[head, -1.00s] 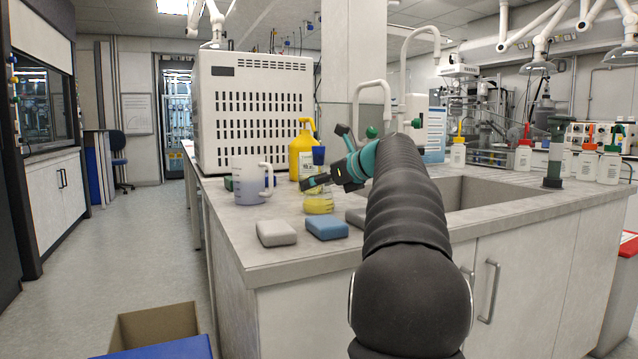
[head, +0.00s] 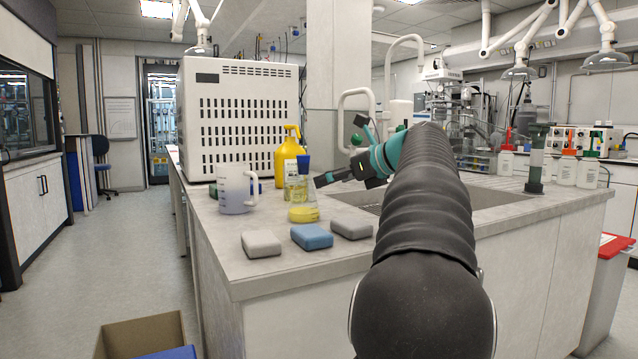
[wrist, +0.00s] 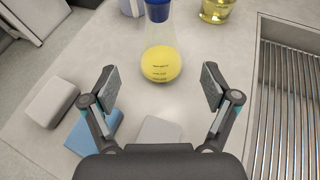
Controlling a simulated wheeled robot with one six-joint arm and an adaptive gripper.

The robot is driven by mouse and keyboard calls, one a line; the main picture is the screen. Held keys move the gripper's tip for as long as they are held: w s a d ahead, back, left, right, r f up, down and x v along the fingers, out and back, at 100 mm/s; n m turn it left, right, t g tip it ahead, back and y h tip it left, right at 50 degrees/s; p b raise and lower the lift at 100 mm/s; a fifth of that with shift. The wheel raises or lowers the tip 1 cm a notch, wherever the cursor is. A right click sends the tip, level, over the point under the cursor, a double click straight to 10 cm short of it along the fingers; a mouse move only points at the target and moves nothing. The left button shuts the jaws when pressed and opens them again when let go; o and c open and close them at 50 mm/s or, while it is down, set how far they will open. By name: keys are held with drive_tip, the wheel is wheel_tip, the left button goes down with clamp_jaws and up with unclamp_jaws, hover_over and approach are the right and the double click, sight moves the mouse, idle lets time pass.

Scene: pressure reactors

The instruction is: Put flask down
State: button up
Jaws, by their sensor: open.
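The flask (head: 303,214) stands upright on the counter, with yellow liquid in its base, a clear upper part and a blue stopper (head: 304,164). In the wrist view the flask (wrist: 161,66) is ahead of my gripper (wrist: 159,87), centred between the line of its two fingers. My gripper (head: 320,181) is open and empty, to the right of the flask in the head view. The fingers are apart from the flask, with bare counter between them.
Grey and blue blocks (head: 311,237) lie on the counter (head: 225,255) near its front edge. A white jug (head: 234,188), a yellow pump bottle (head: 288,150) and another glass vessel with yellow liquid (wrist: 216,11) stand behind. The sink's ribbed drainer (wrist: 288,95) is to the right.

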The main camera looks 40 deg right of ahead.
drive_tip(key=shift+v, duration=1)
drive_tip(key=shift+s, duration=0.15)
